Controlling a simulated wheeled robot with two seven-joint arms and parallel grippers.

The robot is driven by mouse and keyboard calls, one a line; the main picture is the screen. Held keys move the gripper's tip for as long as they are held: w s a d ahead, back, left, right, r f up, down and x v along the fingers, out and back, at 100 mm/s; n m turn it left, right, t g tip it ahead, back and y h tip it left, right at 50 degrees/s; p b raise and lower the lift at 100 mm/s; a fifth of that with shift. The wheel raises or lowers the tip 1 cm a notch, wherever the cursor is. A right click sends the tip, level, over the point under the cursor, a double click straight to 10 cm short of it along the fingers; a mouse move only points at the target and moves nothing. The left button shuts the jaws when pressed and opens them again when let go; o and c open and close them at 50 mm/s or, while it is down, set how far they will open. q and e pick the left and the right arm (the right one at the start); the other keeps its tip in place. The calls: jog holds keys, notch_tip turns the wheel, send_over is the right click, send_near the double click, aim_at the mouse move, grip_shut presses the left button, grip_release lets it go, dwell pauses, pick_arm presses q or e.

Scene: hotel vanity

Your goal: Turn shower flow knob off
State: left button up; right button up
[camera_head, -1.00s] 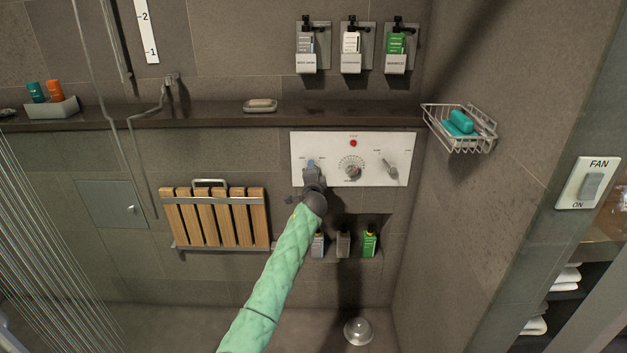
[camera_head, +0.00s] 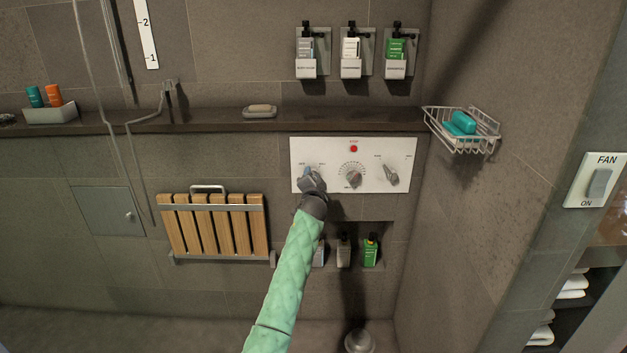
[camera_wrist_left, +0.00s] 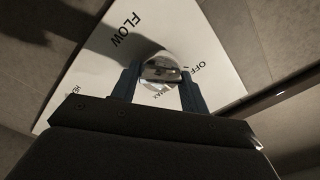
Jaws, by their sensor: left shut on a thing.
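The white control panel (camera_head: 335,182) is on the tiled back wall. My left gripper (camera_head: 309,174) is at the panel's left end, over the flow knob, which it mostly hides in the head view. In the left wrist view the round shiny flow knob (camera_wrist_left: 161,71) sits between my two blue fingers, which are shut on it. The labels FLOW, OFF and MAX show around it. The knob's pointer direction cannot be made out. No water streams show in the head view. My right gripper is not in view.
A middle dial (camera_head: 353,178), a right knob (camera_head: 390,174) and a red button (camera_head: 353,149) are on the same panel. A stone ledge (camera_head: 215,118) runs above it. A wire soap basket (camera_head: 462,130) juts from the right wall. Bottles (camera_head: 370,250) stand in a niche below.

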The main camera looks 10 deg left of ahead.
pick_arm(q)
jog(key=shift+d+r, duration=0.1)
jog(key=shift+r, duration=0.2)
jog(key=o, duration=1)
jog(key=shift+d, duration=0.1)
jog(key=shift+w+f, duration=0.1)
jog(key=shift+f, duration=0.05)
jog(key=shift+b+v, duration=0.3)
jog(key=shift+v, duration=3.7)
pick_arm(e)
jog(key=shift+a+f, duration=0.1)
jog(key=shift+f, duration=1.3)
